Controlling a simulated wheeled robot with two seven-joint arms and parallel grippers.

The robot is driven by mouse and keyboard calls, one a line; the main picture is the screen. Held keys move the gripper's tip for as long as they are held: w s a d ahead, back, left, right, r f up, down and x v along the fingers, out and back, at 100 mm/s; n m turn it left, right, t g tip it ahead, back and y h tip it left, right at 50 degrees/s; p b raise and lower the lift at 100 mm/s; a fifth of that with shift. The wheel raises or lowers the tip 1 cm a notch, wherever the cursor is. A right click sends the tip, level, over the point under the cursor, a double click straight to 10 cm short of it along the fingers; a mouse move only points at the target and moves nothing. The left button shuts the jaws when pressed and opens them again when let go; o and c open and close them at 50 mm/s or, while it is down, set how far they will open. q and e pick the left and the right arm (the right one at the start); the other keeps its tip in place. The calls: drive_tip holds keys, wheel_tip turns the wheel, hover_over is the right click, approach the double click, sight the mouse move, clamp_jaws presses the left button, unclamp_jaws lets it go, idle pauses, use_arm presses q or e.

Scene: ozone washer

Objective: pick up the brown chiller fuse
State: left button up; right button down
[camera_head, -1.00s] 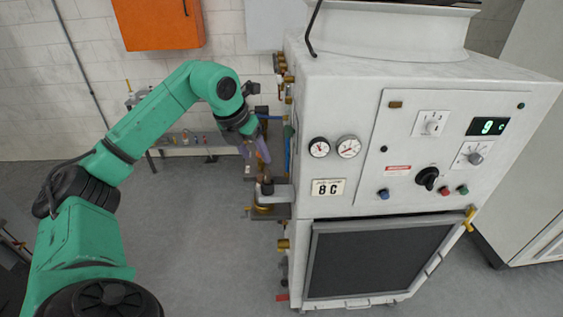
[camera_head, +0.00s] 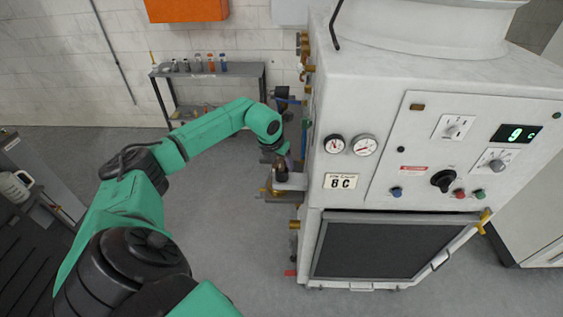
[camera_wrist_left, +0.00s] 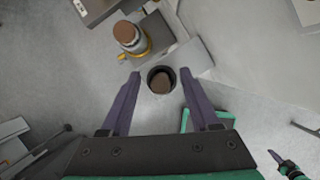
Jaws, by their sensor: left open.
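The brown chiller fuse appears to be the round brown piece (camera_wrist_left: 159,84) inside a dark ring-shaped holder, on a pale bracket at the machine's left side. In the head view the dark holder (camera_head: 281,174) shows just below my left gripper (camera_head: 286,160). In the left wrist view my left gripper (camera_wrist_left: 164,92) is open, its two purple fingers apart on either side of the holder, with nothing held. Whether the fingers are level with the fuse is unclear.
A second brown-topped cylinder (camera_wrist_left: 127,34) with a yellow ring stands close by. The white machine (camera_head: 420,110) blocks the right side, with brass fittings (camera_head: 295,225) along its edge. A shelf with bottles (camera_head: 210,72) stands behind.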

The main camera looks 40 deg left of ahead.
use_arm(q)
drive_tip(key=shift+c, duration=1.2)
clamp_jaws()
use_arm(e)
drive_tip(key=shift+s+d+f, duration=0.1)
drive_tip(key=shift+s+f, duration=0.05)
drive_tip(key=shift+s, duration=0.8)
use_arm(q)
drive_tip(key=shift+r, duration=0.1)
use_arm(e)
drive_tip(key=shift+w+f, duration=0.1)
